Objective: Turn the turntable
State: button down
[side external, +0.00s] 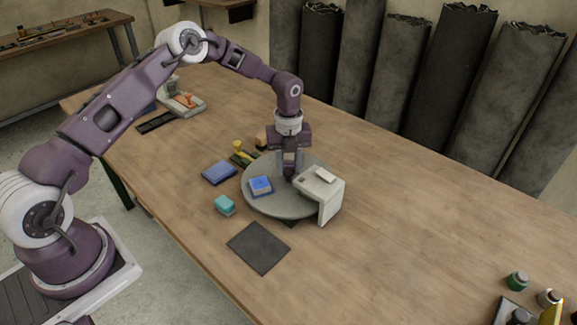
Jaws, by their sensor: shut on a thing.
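The turntable (280,208) is a round grey disc on the wooden table. A blue block (260,186) sits on its left part. A beige angled housing (331,193) stands at its right side and covers part of the disc. My gripper (290,175) points down over the middle of the turntable, just left of the housing. Its fingers are shut on a small dark part at the disc, likely a peg or handle of the turntable. The fingers hide most of that part.
A blue tray (219,172), a teal block (225,205) and a dark flat mat (258,248) lie left and in front. A yellow-topped item (238,147) stands behind. The table's right middle is clear.

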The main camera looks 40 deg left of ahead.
aim_at(289, 170)
jog(key=shift+r+m, duration=0.1)
jog(key=shift+m, duration=0.4)
dwell(0.4)
jog(key=c, duration=1)
grip_release()
notch_tip(289, 170, up, 7)
jog(key=shift+r, duration=0.2)
jog(key=s+d+r+n+t+y, duration=0.1)
jog(key=s+d+r+n, duration=0.1)
jog(key=s+r+n, duration=0.7)
jog(key=s+d+r+n+t+y, duration=0.15)
jog(key=s+r+n, duration=0.25)
jog(key=s+r, duration=0.65)
jog(key=s+r+n+t, duration=0.1)
jog(key=s+n, duration=0.3)
jog(key=s, duration=0.1)
jog(key=s+r+n+t+h, duration=0.1)
jog(key=s+n, duration=0.4)
jog(key=s, duration=0.1)
jog(key=s+d+r+n+t+h, duration=0.1)
jog(key=s+n, duration=0.3)
jog(key=s, duration=0.2)
jog(key=shift+d+r+n+h, duration=0.1)
jog(key=shift+r+n+h, duration=0.15)
jog(key=shift+n, duration=0.15)
